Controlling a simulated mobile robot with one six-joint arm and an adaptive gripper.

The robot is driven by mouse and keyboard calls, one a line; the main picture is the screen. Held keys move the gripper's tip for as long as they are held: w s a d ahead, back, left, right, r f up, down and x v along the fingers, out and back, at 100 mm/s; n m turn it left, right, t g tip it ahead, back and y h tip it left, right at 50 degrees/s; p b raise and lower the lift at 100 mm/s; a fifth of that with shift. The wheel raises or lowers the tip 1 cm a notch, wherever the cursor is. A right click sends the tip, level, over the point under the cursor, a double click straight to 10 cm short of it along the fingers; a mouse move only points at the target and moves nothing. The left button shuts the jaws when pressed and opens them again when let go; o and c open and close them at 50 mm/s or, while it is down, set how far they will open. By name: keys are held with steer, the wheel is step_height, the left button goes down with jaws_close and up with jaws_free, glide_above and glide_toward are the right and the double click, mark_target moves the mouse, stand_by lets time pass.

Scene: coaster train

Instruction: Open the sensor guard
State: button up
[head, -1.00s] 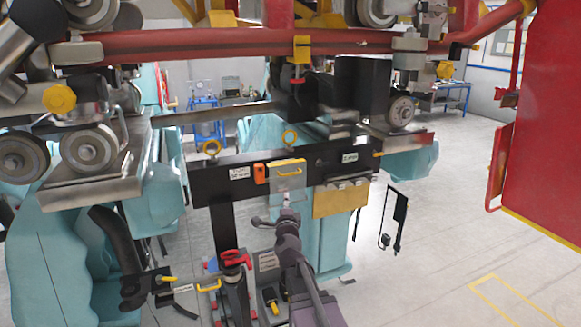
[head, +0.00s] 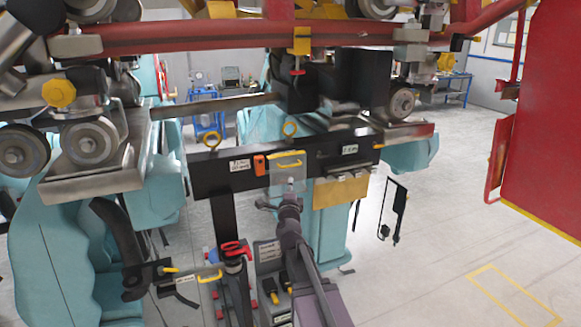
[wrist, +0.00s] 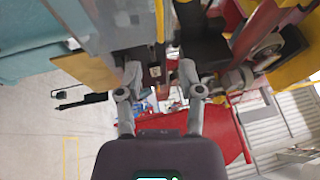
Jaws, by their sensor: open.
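The sensor guard (head: 288,178) is a small see-through plate with a yellow handle (head: 289,164), on the front of a black crossbar in the head view. It hangs flat against the bar and looks closed. My gripper (head: 283,203) is just below and in front of the guard's lower edge, apart from the handle. In the wrist view its two grey fingers (wrist: 160,76) are spread with nothing between them. A yellow strip (wrist: 160,20) shows beyond them, and I cannot tell whether it is the handle.
The black crossbar (head: 220,174) carries labels, an orange switch (head: 259,165) and yellow rings on top. A tan plate (head: 340,192) hangs to its right. A red-handled post (head: 235,249) stands lower left of my arm.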

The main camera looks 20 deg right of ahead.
mark_target(290, 166)
steer(key=p+x, duration=0.1)
steer(key=x, duration=1)
steer(key=shift+w+d+r+p, duration=0.1)
steer(key=shift+w+p, duration=0.25)
steer(key=shift+p, duration=0.05)
jaws_close()
